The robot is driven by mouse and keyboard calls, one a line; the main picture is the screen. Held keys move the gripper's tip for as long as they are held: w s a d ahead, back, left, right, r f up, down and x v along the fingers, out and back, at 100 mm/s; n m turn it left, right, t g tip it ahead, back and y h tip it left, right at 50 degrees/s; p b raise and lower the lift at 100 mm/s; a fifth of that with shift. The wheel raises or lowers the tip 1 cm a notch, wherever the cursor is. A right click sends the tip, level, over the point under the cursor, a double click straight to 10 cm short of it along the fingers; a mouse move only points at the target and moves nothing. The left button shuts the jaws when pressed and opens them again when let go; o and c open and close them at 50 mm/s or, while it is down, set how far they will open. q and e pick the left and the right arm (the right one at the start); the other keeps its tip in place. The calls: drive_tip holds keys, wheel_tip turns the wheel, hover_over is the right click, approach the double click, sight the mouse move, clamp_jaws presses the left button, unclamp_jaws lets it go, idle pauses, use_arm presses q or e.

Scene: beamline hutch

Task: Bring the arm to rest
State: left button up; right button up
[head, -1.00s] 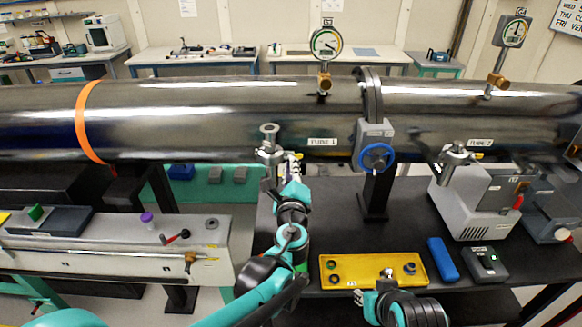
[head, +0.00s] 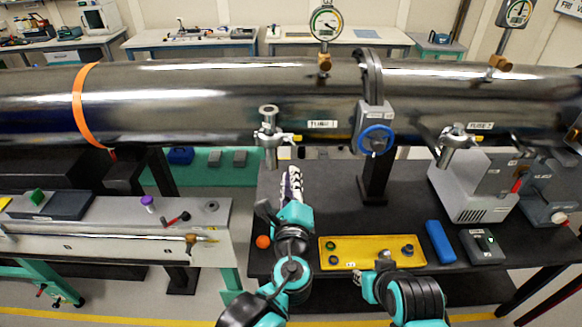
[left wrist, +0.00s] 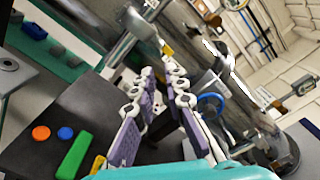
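My left gripper (head: 291,178) points away from me over the black bench, in front of and below the small valve (head: 268,130) on the tube marked TUBE 1 (head: 215,100). My right arm (head: 400,295) is low at the front edge of the bench, near the yellow tray. Its gripper (head: 366,288) shows only in part, so its opening cannot be told.
The yellow tray (head: 350,262), blue case (head: 440,241) and dark handset (head: 482,245) lie on the bench. A black post (head: 374,187) stands beyond. Bare bench top lies between my left gripper and the post.

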use_arm(q)
drive_tip(key=shift+s, duration=0.25)
drive_tip(key=s+a+f+n+g+y+b, duration=0.2)
drive_tip(key=a+f+n+g, duration=0.1)
drive_tip(key=a+f+n, duration=0.4)
drive_tip(key=s+a+f+n+g+y+b, duration=0.1)
drive_tip(key=s+a+f+n+g+y, duration=0.15)
drive_tip(key=a+n, duration=0.45)
drive_tip(key=s+a+f+n+g+h+b, duration=0.3)
drive_tip(key=s+a+f+n+g+h, duration=0.1)
drive_tip(key=s+f+n, duration=0.7)
drive_tip(key=shift+s+g, duration=0.25)
drive_tip(key=shift+g, duration=0.5)
